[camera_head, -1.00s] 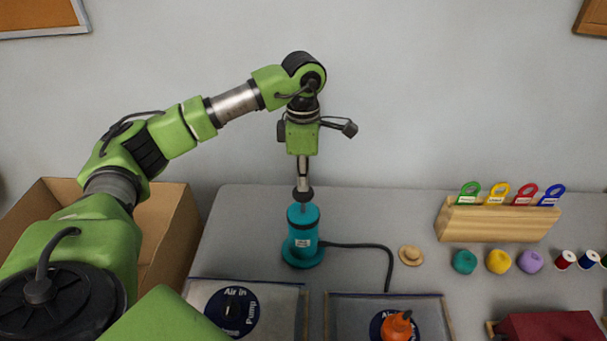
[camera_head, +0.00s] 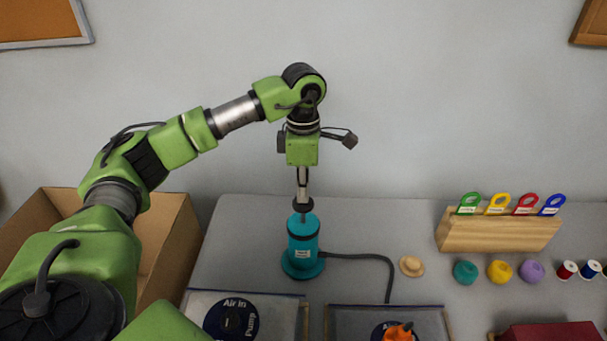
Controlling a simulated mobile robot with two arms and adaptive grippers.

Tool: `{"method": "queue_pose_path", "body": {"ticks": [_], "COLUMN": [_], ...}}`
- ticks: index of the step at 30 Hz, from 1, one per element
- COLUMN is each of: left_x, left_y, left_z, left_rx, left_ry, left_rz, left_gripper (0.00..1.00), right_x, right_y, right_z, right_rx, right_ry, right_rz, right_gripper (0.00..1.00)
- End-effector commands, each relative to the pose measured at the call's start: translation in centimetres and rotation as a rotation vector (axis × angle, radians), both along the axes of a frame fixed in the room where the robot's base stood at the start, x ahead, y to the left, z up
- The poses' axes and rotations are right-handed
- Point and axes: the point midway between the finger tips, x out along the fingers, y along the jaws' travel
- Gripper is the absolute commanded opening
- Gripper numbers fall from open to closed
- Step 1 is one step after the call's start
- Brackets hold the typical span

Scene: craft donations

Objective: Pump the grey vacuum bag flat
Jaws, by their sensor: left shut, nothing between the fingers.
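A teal hand pump (camera_head: 303,240) stands upright on the grey table, with a dark knob (camera_head: 303,205) on its rod just above the cylinder. My left gripper (camera_head: 303,190) points down at the knob from above, shut and empty, its tips at or just above it; I cannot tell if they touch. A black hose (camera_head: 370,257) runs from the pump's base toward the right bag. Two flat-looking bags show partly at the bottom edge: a left bag (camera_head: 282,322) with a dark blue dial (camera_head: 231,319), and a greyer right bag (camera_head: 350,322) with an orange fitting (camera_head: 399,332) over its dial. My right gripper is out of view.
An open cardboard box (camera_head: 172,255) is at left. At right are a wooden holder (camera_head: 498,234) with coloured tags, a small straw hat (camera_head: 411,266), yarn balls (camera_head: 499,271), thread spools (camera_head: 567,270) and a dark red box (camera_head: 550,333). The table around the pump is clear.

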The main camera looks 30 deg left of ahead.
Motion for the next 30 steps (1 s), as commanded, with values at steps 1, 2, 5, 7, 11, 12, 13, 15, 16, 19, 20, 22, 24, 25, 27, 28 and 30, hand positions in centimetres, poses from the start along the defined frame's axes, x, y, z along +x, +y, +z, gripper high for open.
{"method": "queue_pose_path", "body": {"ticks": [1,2,5,7,11,12,13,15,16,19,20,22,24,25,27,28,30], "left_x": [0.0,0.0,0.0,0.1,0.1,0.1,0.1,0.1,0.1,0.1,0.1,0.1,0.1,0.1,0.1,0.1,0.1], "left_y": [0.0,0.0,0.0,0.0,0.0,0.0,0.0,0.0,0.0,0.0,0.0,0.0,0.0,0.0,0.0,0.0,0.0], "left_z": [0.9,1.2,2.2,3.0,4.3,4.7,5.0,5.7,6.0,7.0,7.3,7.8,7.9,7.9,7.8,7.8,7.8], "left_rx": [0.000,0.000,0.000,-0.001,0.000,0.000,0.000,-0.001,-0.001,-0.001,-0.001,-0.001,-0.001,-0.001,-0.001,-0.001,-0.001], "left_ry": [0.000,0.000,-0.001,-0.003,-0.004,-0.004,-0.004,-0.003,-0.003,-0.003,-0.003,-0.003,-0.003,-0.003,-0.003,-0.003,-0.003], "left_rz": [0.000,0.000,0.000,0.000,0.001,0.001,0.001,0.001,0.001,0.001,0.001,0.001,0.001,0.001,0.001,0.001,0.001], "left_gripper": [0.00,0.00,0.00,0.00,0.00,0.00,0.00,0.00,0.00,0.00,0.00,0.00,0.00,0.00,0.00,0.00,0.00], "right_x": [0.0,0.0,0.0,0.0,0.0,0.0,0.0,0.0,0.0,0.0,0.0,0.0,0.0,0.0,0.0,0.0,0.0], "right_y": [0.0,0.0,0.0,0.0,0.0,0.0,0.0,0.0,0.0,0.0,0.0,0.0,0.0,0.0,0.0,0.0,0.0], "right_z": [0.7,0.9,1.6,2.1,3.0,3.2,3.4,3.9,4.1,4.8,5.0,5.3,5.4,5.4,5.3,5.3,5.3], "right_rx": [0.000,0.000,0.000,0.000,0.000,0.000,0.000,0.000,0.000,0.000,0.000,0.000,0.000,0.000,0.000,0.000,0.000], "right_ry": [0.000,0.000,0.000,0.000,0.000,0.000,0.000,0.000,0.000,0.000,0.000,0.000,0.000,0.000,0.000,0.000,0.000], "right_rz": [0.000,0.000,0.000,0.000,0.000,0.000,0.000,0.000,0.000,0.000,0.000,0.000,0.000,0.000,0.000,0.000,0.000], "right_gripper": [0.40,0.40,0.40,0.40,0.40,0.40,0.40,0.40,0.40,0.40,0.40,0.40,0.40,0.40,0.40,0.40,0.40]}}
